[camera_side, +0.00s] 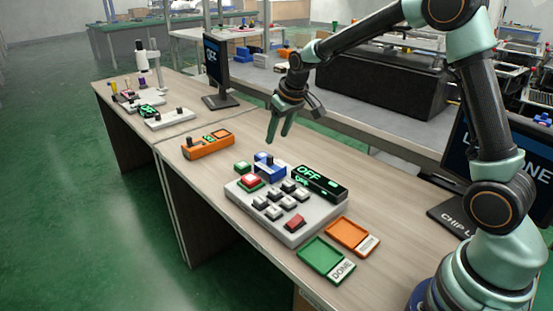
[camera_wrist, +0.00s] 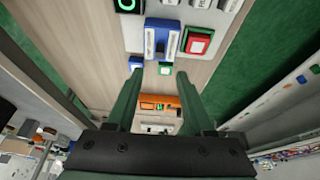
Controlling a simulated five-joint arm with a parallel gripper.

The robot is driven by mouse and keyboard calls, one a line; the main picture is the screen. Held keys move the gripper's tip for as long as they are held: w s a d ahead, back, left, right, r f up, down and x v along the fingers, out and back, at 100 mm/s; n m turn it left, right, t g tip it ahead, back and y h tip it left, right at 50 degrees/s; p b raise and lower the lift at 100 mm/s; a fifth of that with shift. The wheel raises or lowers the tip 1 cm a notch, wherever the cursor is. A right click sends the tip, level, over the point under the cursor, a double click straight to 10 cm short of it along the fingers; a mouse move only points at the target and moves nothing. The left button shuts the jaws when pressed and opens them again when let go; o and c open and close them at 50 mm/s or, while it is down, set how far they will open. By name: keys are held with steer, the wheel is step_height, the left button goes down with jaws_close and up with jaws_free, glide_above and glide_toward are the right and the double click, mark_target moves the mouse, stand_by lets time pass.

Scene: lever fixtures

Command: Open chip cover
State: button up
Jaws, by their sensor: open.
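A blue fixture (camera_side: 270,166) with pale parts stands at the back of the grey keypad panel (camera_side: 313,236); it looks like the chip cover, but I cannot tell for sure. It also shows in the wrist view (camera_wrist: 161,38), just beyond my fingertips. Whether its lid is shut I cannot make out. My gripper (camera_side: 279,132) is open and empty, pointing down above the bench behind the fixture, apart from it. In the wrist view my gripper's green fingers (camera_wrist: 159,78) are spread wide, with nothing between them.
A red button (camera_side: 250,181) and a black display reading OFF (camera_side: 320,183) flank the fixture. An orange box (camera_side: 208,145) sits on the bench (camera_side: 175,148) to the left. Green (camera_side: 326,260) and orange (camera_side: 353,236) trays lie at the front right. A monitor (camera_side: 215,68) stands behind.

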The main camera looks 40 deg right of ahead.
steer(key=shift+v, duration=1.6)
steer(key=s+a+r, duration=0.2)
steer(key=s, duration=0.9)
steer(key=s+a+r+t, duration=0.1)
steer(key=s+a+r, duration=0.1)
steer(key=s, duration=0.9)
steer(key=shift+s+a+r, duration=0.4)
steer(key=shift+r, duration=0.35)
